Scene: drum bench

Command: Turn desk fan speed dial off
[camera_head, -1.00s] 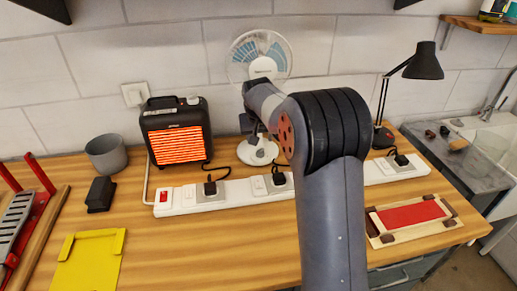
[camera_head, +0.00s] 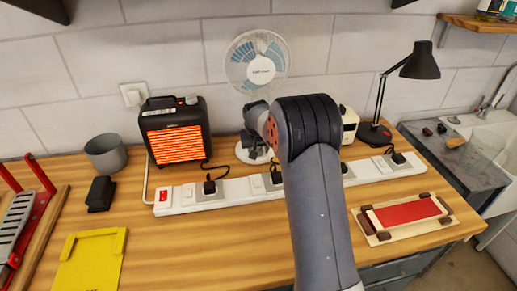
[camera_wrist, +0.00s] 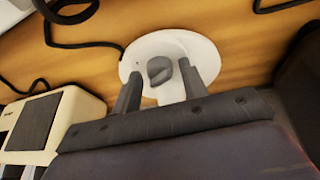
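The white desk fan (camera_head: 256,66) stands against the wall behind my arm. Its round white base (camera_wrist: 203,57) fills the top middle of the wrist view, with a grey speed dial (camera_wrist: 159,69) on it. My gripper (camera_wrist: 160,71) is open, with one dark finger on each side of the dial and gaps visible between the fingers and the dial. Whether the fingers touch the base I cannot tell. In the head view my arm hides the dial and part of the base (camera_head: 243,154).
A glowing heater (camera_head: 176,143) stands left of the fan. A white power strip (camera_head: 232,190) with plugs runs in front. A cream appliance (camera_head: 350,121) and a black lamp (camera_head: 422,64) stand to the right. Dark cables lie near the fan base.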

